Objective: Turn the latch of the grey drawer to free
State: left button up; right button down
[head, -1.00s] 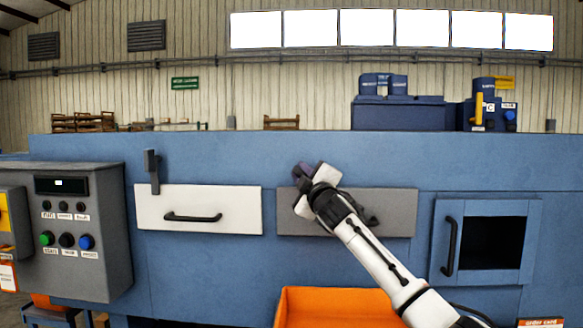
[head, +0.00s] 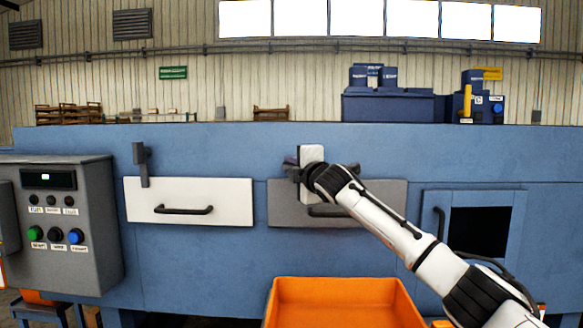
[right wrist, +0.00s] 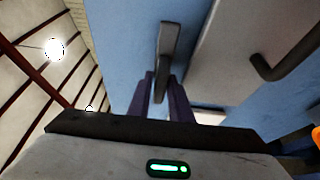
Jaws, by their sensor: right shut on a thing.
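The grey drawer (head: 385,193) is shut in the blue machine front, its dark handle partly behind my right arm. My right gripper (head: 291,166) is at the drawer's upper left, its pale body upright. In the right wrist view, its dark fingers (right wrist: 161,101) are shut on the grey latch (right wrist: 166,50), one on each side. The latch lies roughly along the drawer's top edge; its gripped end is partly hidden. In the head view the gripper mostly hides the latch. My left gripper is out of view.
A white drawer (head: 228,197) with an upright latch (head: 142,164) is at left, beside a control box (head: 85,200) with buttons. An orange crate (head: 345,283) stands below the grey drawer. A framed opening (head: 480,232) is at right.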

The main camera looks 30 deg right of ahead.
dwell(0.3)
jog(key=c, duration=1.8)
grip_release()
jog(key=shift+o, duration=0.2)
jog(key=shift+s+a+f, duration=0.1)
jog(key=shift+s, duration=0.35)
jog(key=s+a+b, duration=0.1)
jog(key=s+b, duration=0.2)
jog(key=s, duration=0.6)
jog(key=shift+s+a, duration=0.15)
jog(key=shift+a, duration=0.1)
